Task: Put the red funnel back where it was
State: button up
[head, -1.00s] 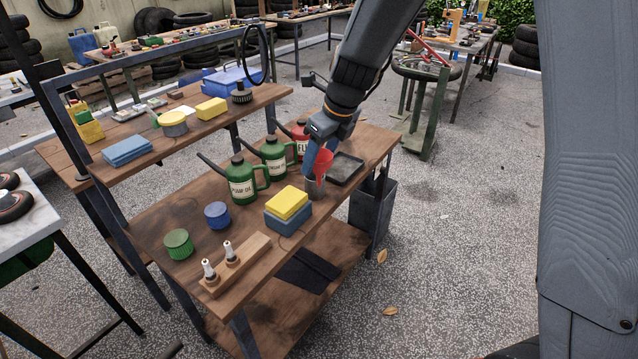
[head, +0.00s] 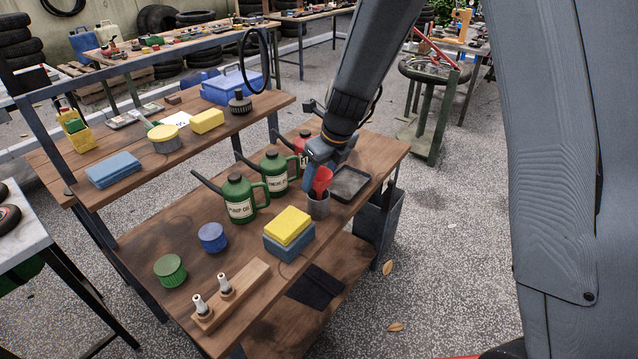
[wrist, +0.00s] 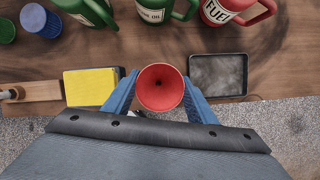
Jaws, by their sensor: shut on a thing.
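The red funnel (head: 322,180) is held in my gripper (head: 314,176) above the work table, at its right end. In the wrist view the funnel (wrist: 160,88) shows its round mouth facing the camera, with a blue finger of my gripper (wrist: 159,84) on each side.
A dark tray (head: 350,184) lies close right of the cup. Green oil cans (head: 240,198) and a red fuel can (head: 302,143) stand behind and left. A yellow sponge (head: 288,225) on a blue block (head: 288,243) is near the front. The table edge is close.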

jog(key=shift+f, duration=1.1)
jog(key=shift+a+f, duration=0.1)
jog(key=shift+f, duration=0.4)
jog(key=o, duration=1)
jog(key=shift+o, duration=0.2)
jog(key=shift+r, duration=0.15)
jog(key=shift+r, duration=0.3)
jog(key=v, duration=1.2)
jog(key=s+d+f+n+h, duration=0.1)
jog(key=s+d+n, duration=0.3)
jog(key=n, duration=0.5)
jog(key=s+d+f+n+g, duration=0.1)
jog(key=s+d+f+n, duration=0.1)
jog(key=s+d+n, duration=0.3)
jog(key=s+d+f+n+h, duration=0.1)
jog(key=s+d+n, duration=0.4)
jog(key=s+n, duration=0.6)
jog(key=n, duration=0.3)
jog(key=shift+d+f+g+h+b, duration=0.25)
jog(key=shift+f+g+h+b, duration=0.05)
jog(key=shift+b, duration=0.05)
